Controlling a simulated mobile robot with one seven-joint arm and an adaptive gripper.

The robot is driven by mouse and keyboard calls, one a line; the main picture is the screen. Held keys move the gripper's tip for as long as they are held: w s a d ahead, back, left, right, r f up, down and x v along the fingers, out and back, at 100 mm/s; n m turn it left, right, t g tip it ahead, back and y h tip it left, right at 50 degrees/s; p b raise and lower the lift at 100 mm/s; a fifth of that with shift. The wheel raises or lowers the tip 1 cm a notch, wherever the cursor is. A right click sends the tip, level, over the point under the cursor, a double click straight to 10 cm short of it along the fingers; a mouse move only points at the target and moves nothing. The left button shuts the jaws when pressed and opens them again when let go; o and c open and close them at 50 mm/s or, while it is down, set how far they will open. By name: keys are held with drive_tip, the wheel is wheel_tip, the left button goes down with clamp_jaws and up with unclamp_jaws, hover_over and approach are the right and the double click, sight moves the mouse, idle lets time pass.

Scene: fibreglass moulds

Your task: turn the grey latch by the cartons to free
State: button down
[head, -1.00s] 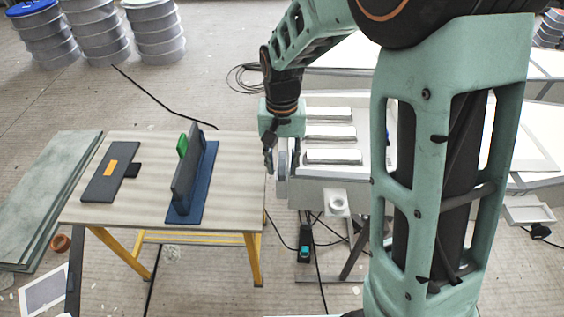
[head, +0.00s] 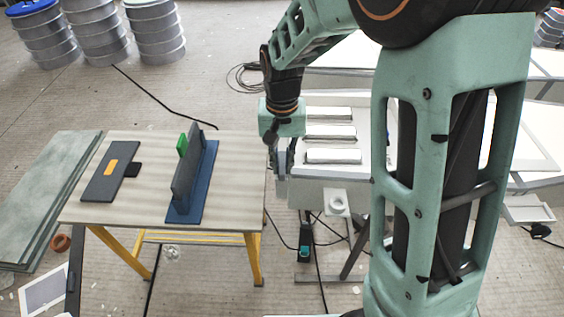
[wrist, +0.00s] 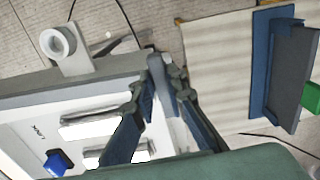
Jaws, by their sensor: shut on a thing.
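The grey latch (wrist: 161,85) is a pale grey bar at the corner of the white mould (wrist: 25,101), seen between my fingers in the wrist view. My gripper (wrist: 163,76) is shut on it, one dark finger on each side. In the head view my gripper (head: 277,152) points down at the left end of the mould, beside the wooden table. There the fingers and arm hide most of the latch. I cannot make out cartons for certain.
The table (head: 235,200) holds a dark plate with an orange insert (head: 111,168) and a blue base (head: 183,214) with a grey upright and green tab. White bars (head: 333,156) lie on the mould.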

drive_tip(key=n, duration=0.8)
drive_tip(key=shift+n, duration=0.3)
drive_tip(key=n+p, duration=0.1)
drive_tip(key=n, duration=0.3)
drive_tip(key=shift+r+n, duration=0.1)
drive_tip(key=shift+n, duration=0.2)
drive_tip(key=shift+n+p, duration=0.8)
drive_tip(key=shift+n, duration=1.5)
drive_tip(key=c, duration=1.9)
unclamp_jaws()
drive_tip(key=shift+c, duration=0.2)
